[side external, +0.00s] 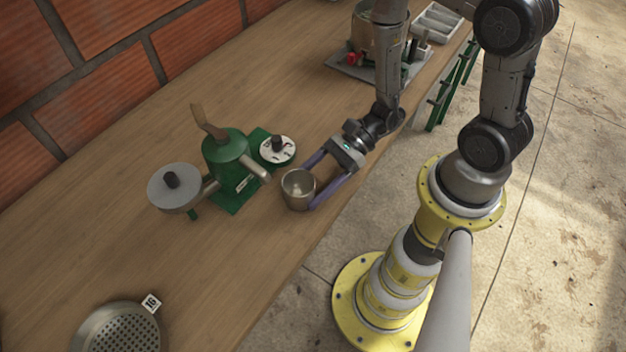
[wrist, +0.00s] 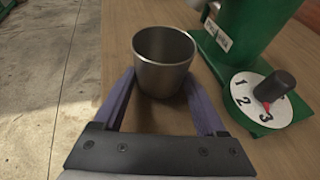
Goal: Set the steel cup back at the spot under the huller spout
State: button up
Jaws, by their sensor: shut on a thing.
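The steel cup (side external: 298,189) is upright and empty, at the front of the bench near the huller. My gripper (side external: 306,186) is shut on it, one purple finger on each side. In the wrist view the cup (wrist: 164,58) sits between the fingertips (wrist: 163,90). I cannot tell if its base touches the wood. The green huller (side external: 226,158) stands left of the cup. Its pale spout (side external: 258,173) points toward the cup and ends a little short of it, so the cup appears beside the spout's end. The spout's tip is not clear in the wrist view.
A numbered dial with a black knob (side external: 278,150) sits behind the cup, close to my gripper; it also shows in the wrist view (wrist: 262,98). A round grey disc (side external: 174,186) is left of the huller. A perforated pan (side external: 118,328) lies front left. The bench (side external: 225,270) is bare between.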

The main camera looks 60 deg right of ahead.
aim_at(292, 178)
jog(key=shift+w+a, duration=2.1)
jog(key=shift+a, duration=0.05)
jog(key=o, duration=1.4)
jog(key=shift+w, duration=0.1)
jog(key=shift+d+r, duration=0.2)
jog(key=shift+d, duration=0.2)
jog(key=v, duration=1.3)
jog(key=shift+a, duration=0.1)
